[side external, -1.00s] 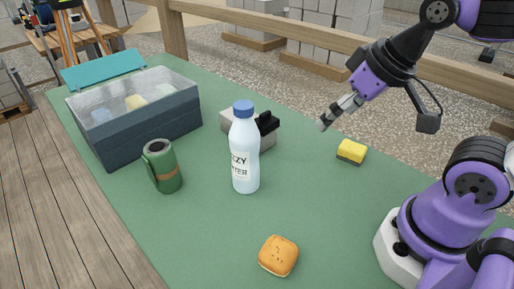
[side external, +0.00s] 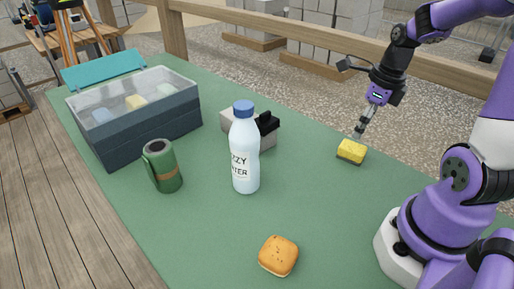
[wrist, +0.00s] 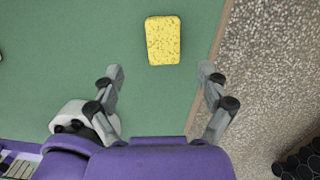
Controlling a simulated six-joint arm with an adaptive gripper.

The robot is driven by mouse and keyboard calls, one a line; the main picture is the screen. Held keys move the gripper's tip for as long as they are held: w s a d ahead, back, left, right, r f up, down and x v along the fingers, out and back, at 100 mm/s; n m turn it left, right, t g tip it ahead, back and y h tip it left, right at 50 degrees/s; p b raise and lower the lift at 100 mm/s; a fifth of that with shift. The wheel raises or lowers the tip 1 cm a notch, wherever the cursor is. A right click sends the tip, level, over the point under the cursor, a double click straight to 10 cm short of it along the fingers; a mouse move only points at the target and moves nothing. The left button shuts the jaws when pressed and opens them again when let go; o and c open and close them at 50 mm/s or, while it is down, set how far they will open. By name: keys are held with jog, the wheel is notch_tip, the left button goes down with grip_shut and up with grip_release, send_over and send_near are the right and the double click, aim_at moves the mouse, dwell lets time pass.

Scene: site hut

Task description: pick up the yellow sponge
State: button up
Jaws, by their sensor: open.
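My gripper (side external: 358,134) points down just above the sponge in the side view. In the wrist view its two fingers (wrist: 161,72) are spread wide with nothing between them. I cannot tell the exact height of the fingertips over the sponge.
A white bottle (side external: 245,160) with a blue cap stands mid-table, with a grey and black object (side external: 266,131) behind it. A green mug (side external: 163,167), a bun (side external: 278,256) and a dark cooler box (side external: 150,132) are farther away. The green table (side external: 310,190) around the sponge is clear.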

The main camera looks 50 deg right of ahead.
aim_at(354, 146)
jog(key=f, duration=0.5)
jog(key=w+f, duration=0.1)
jog(key=f, duration=0.1)
jog(key=shift+d+f, duration=0.15)
jog(key=shift+f, duration=0.25)
jog(key=c, duration=1)
